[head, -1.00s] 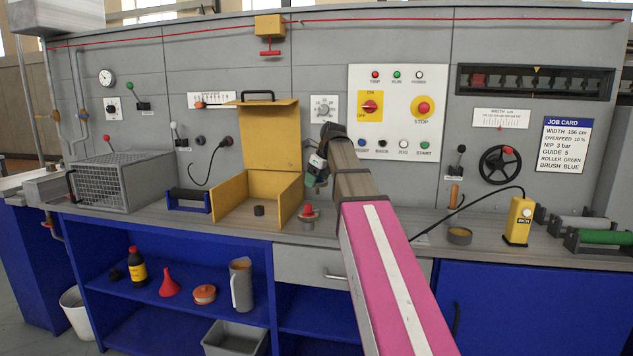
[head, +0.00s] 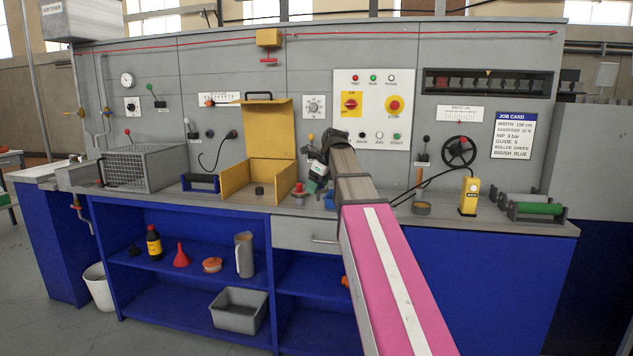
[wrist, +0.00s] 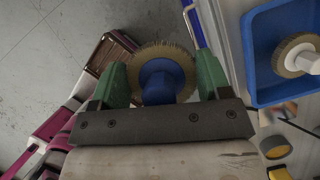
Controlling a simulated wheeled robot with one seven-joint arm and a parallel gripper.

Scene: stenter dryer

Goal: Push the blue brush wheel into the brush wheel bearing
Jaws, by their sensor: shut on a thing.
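My gripper (wrist: 162,82) is shut on the blue brush wheel (wrist: 160,86), with its green fingers on either side of the blue hub. A ring of tan bristles stands out beyond the hub. In the head view my gripper (head: 317,174) is in front of the bench's back panel, to the right of the open yellow box; the wheel is mostly hidden there. A short dark round piece (head: 259,190) sits inside the yellow box (head: 268,140); it may be the brush wheel bearing, but I cannot tell for sure.
A red-topped piece (head: 299,189) stands right of the yellow box. A blue tray (wrist: 257,88) holds a white-hubbed brush wheel (wrist: 298,56). A wire cage (head: 143,167) is at the left; a yellow device (head: 469,196) and green roller (head: 537,208) are at the right.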

